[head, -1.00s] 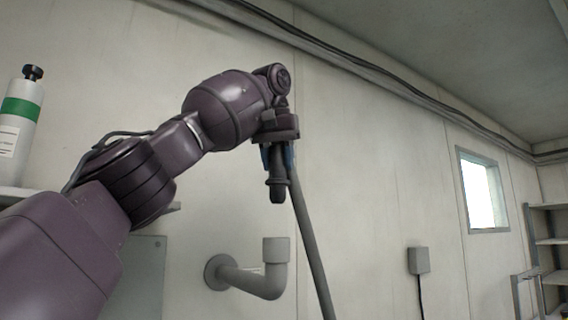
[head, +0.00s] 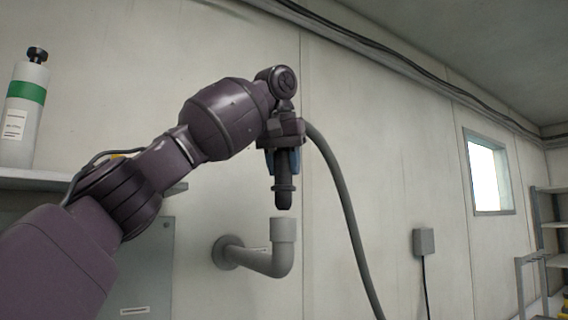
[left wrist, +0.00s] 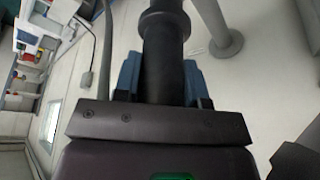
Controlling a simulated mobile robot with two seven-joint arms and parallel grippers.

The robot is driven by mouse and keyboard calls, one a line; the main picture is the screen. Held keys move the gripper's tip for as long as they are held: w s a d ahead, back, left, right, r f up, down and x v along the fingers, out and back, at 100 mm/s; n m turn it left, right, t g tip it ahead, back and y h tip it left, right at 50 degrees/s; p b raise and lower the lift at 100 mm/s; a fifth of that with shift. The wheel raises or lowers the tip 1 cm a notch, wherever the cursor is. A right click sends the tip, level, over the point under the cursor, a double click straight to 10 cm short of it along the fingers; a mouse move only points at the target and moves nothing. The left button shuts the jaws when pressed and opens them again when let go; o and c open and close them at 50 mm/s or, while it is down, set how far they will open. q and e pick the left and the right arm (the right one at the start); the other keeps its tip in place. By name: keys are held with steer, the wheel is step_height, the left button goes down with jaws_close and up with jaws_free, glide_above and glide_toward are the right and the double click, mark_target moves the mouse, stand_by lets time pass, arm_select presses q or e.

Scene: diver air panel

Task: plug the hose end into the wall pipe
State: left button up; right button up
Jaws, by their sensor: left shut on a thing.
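My left gripper (head: 284,163) is shut on the dark hose end (head: 283,194), which points straight down. In the left wrist view the hose end (left wrist: 165,55) sits between the blue fingers of the gripper (left wrist: 163,82). The grey hose (head: 345,205) arcs from behind the gripper down to the right. The wall pipe (head: 268,262) comes out of a round flange and bends up to an upright socket. The tip of the hose end is just above the socket and apart from it, roughly in line in the head view. The pipe also shows in the left wrist view (left wrist: 213,22). My right gripper is out of view.
A white cylinder with a green band (head: 22,110) stands on a shelf (head: 40,180) at the left. A grey wall box (head: 424,242) with a cable is to the right. A window (head: 487,175) and a rack (head: 548,235) are farther right.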

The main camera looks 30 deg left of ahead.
mark_target(284, 189)
arm_select(q)
steer(key=shift+s, duration=0.15)
stand_by(0.3)
steer(key=shift+f, duration=0.1)
steer(key=shift+f+b, duration=1.9)
steer(key=shift+f, duration=0.55)
steer(key=o, duration=1.1)
